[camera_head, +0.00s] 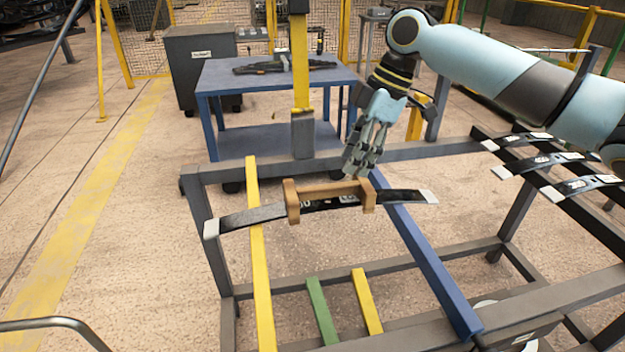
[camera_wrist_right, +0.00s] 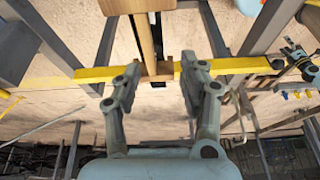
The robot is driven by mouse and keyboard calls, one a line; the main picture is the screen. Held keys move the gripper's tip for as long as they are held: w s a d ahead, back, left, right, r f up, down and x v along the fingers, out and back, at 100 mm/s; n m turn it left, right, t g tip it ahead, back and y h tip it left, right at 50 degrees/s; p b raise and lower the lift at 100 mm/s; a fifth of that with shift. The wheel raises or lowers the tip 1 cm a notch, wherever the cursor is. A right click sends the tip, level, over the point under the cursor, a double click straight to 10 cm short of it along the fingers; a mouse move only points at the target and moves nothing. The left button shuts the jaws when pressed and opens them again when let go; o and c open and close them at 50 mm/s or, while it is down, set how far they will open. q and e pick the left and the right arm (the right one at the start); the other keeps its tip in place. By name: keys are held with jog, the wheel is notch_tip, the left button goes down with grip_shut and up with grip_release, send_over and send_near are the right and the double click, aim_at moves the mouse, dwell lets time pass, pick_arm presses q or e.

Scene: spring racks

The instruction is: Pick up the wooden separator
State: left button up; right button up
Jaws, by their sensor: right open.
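The wooden separator (camera_head: 330,188) is a light brown bar with a block at each end. It sits across a dark leaf spring (camera_head: 262,214) with pale ends, on the rack in front of me. My right gripper (camera_head: 356,172) is open and empty, just above and behind the separator's right end in the head view. In the right wrist view, the separator (camera_wrist_right: 146,42) shows beyond and between the spread fingers of the right gripper (camera_wrist_right: 156,80). I cannot tell if a finger touches it. My left gripper is not in view.
The grey rack frame (camera_head: 200,205) carries a yellow bar (camera_head: 258,262) and a blue bar (camera_head: 425,262) under the spring. More springs (camera_head: 540,160) lie on the right rack. A blue table (camera_head: 275,82) and a dark cabinet (camera_head: 200,68) stand behind.

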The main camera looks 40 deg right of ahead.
aim_at(330, 186)
jog(key=shift+w+d+r, duration=0.6)
jog(key=shift+w+r, duration=0.1)
jog(key=shift+w, duration=0.15)
jog(key=shift+w+a+f, duration=0.1)
jog(key=shift+w+f, duration=0.05)
jog(key=shift+w, duration=0.05)
jog(key=x, duration=0.3)
jog(key=shift+s+a+f, duration=0.15)
jog(key=shift+a+f, duration=0.15)
jog(key=shift+f, duration=0.3)
jog(key=x, duration=0.5)
jog(key=shift+a+b, duration=0.1)
jog(key=shift+b, duration=0.2)
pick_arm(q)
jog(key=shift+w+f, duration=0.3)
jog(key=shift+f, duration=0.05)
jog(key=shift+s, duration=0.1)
pick_arm(e)
jog(key=shift+c, duration=0.4)
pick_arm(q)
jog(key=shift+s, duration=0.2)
pick_arm(e)
grip_shut()
